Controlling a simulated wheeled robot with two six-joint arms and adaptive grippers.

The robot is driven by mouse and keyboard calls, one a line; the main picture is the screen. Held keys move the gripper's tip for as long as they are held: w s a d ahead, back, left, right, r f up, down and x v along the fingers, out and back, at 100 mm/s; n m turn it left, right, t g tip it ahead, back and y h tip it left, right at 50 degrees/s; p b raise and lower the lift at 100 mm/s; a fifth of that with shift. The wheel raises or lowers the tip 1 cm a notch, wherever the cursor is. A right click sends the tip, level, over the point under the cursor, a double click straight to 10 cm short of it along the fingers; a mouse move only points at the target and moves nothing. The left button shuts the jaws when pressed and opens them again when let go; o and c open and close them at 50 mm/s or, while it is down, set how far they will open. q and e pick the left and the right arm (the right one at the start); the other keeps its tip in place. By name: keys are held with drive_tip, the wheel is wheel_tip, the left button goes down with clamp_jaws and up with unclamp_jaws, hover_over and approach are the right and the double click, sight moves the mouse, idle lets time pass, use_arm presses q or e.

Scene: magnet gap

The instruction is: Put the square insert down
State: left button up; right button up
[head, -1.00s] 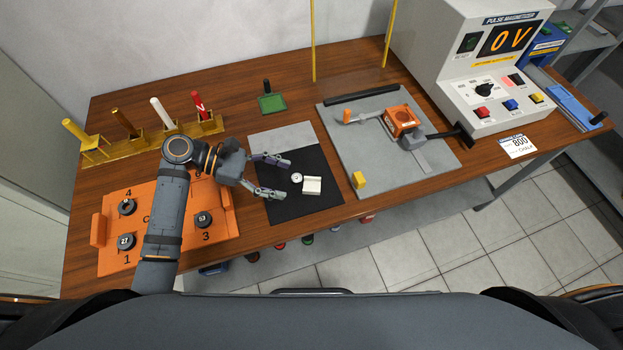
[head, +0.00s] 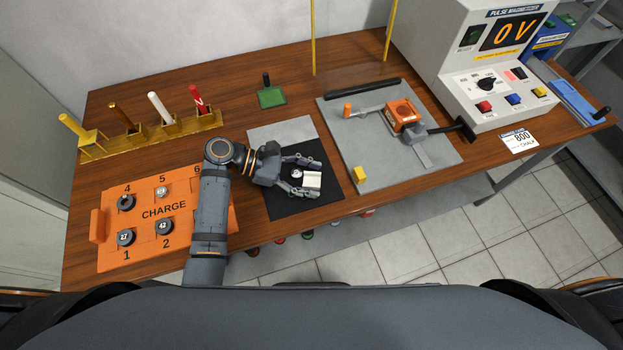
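A white square block (head: 313,180), which looks like the square insert, lies on the black mat (head: 290,208). A small round light-coloured piece (head: 296,173) is just left of it. My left gripper (head: 317,178) is open over the mat. One finger is on the far side of the block and the other is at its near side, partly overlapping its lower edge. I cannot tell whether a finger touches the block. My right gripper is not in view.
An orange CHARGE tray (head: 164,211) with dark round pieces is at the left, partly behind my arm. A grey plate (head: 380,170) with an orange coil (head: 402,114) and yellow block (head: 359,174) is right of the mat. A pulse unit (head: 450,60) stands at the back right.

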use_arm(q)
drive_tip(key=c, duration=0.7)
